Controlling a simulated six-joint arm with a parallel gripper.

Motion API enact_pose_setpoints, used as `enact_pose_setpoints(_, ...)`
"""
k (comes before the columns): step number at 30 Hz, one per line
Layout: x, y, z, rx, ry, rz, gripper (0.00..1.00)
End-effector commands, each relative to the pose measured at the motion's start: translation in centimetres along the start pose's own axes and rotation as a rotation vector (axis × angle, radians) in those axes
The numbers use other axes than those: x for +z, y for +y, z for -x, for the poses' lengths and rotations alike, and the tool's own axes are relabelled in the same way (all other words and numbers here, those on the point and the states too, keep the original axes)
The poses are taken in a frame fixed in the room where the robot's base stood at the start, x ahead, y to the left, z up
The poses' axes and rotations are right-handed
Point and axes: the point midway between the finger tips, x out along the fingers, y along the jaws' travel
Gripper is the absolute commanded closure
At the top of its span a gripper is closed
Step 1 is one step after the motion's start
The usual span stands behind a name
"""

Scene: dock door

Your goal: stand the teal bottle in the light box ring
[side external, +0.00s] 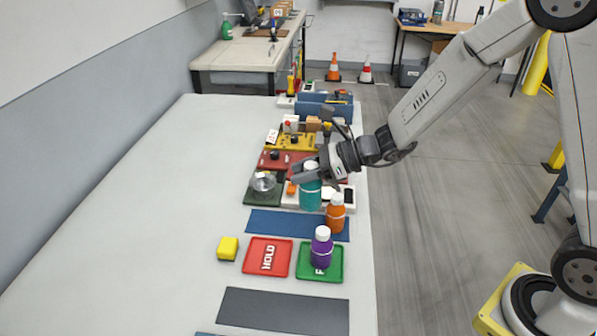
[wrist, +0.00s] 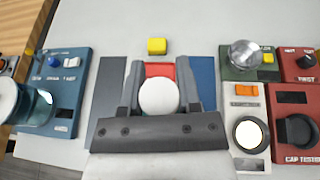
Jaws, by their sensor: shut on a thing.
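My gripper (side external: 310,172) is shut on the teal bottle (side external: 311,195), which hangs upright below the fingers. In the wrist view its round white cap (wrist: 159,96) sits between the two fingers. The white light box (side external: 347,201) is partly hidden behind the bottle in the side view. In the wrist view its lit ring (wrist: 250,133) lies to the right of the gripper, with an orange button (wrist: 247,90) above it. In that view the bottle is over the tray and mat area, apart from the ring. Its height cannot be told exactly.
An orange bottle (side external: 335,214) stands near the blue mat (side external: 270,222). A purple bottle (side external: 321,250) stands on the green tray (side external: 305,271), beside the red HOLD tray (side external: 267,256). A yellow block (side external: 228,248) lies left. Several stations stand beyond the light box. The table's left side is clear.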

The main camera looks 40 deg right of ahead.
Motion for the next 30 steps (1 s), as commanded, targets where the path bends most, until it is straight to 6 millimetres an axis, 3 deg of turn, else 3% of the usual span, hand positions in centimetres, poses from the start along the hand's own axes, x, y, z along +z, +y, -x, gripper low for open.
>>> enact_pose_setpoints(18,-2.1,-5.1,11.6,-0.278,-0.001,-0.115,1.0)
enact_pose_setpoints(24,-2.5,-5.4,13.2,-0.32,-0.001,-0.133,1.0)
enact_pose_setpoints(30,-2.5,-5.5,13.4,-0.324,-0.001,-0.136,1.0)
